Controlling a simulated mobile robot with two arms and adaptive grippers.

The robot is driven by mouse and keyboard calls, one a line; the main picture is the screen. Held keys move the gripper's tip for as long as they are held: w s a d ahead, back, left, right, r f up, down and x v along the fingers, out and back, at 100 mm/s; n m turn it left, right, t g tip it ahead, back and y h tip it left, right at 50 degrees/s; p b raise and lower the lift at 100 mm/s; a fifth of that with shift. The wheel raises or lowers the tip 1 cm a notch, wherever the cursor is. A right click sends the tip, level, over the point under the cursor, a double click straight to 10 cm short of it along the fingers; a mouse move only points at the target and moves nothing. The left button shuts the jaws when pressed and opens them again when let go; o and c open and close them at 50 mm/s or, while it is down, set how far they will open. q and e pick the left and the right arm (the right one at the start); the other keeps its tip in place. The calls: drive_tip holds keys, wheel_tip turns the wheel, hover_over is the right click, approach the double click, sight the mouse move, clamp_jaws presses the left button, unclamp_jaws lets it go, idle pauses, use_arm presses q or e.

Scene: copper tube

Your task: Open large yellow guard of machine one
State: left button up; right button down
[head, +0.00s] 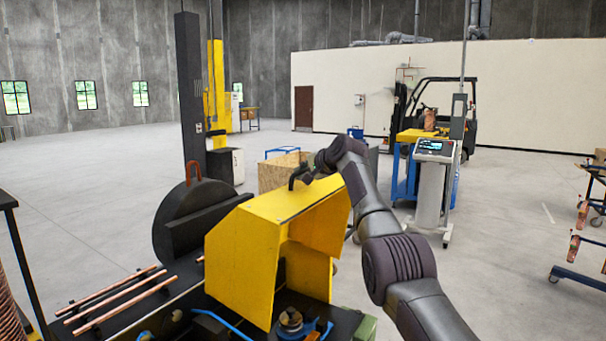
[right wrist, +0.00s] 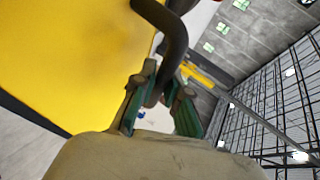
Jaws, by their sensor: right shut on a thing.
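The large yellow guard (head: 243,262) sits on the machine in the lower middle of the head view, and its hollow side on the right shows. Its yellow face (right wrist: 65,55) fills the upper left of the right wrist view. A black bent bar handle (right wrist: 174,38) stands out from the guard. My right gripper (head: 304,177) is at the guard's far top edge. In the right wrist view its green-padded fingers (right wrist: 162,100) are shut around the handle. My left gripper is not in view.
Copper tubes (head: 118,300) lie on the machine at the left, near a black disc (head: 185,217). A wooden crate (head: 277,171) stands behind the guard. A control console (head: 435,185) and a forklift (head: 442,105) stand to the right. Open floor lies at the left.

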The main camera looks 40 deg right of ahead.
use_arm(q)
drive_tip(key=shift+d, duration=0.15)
use_arm(e)
drive_tip(key=shift+f, duration=0.15)
drive_tip(key=c, duration=1.2)
unclamp_jaws()
drive_tip(key=shift+w+a, duration=0.1)
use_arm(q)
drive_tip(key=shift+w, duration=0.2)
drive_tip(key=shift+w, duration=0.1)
use_arm(e)
drive_tip(key=v, duration=1.2)
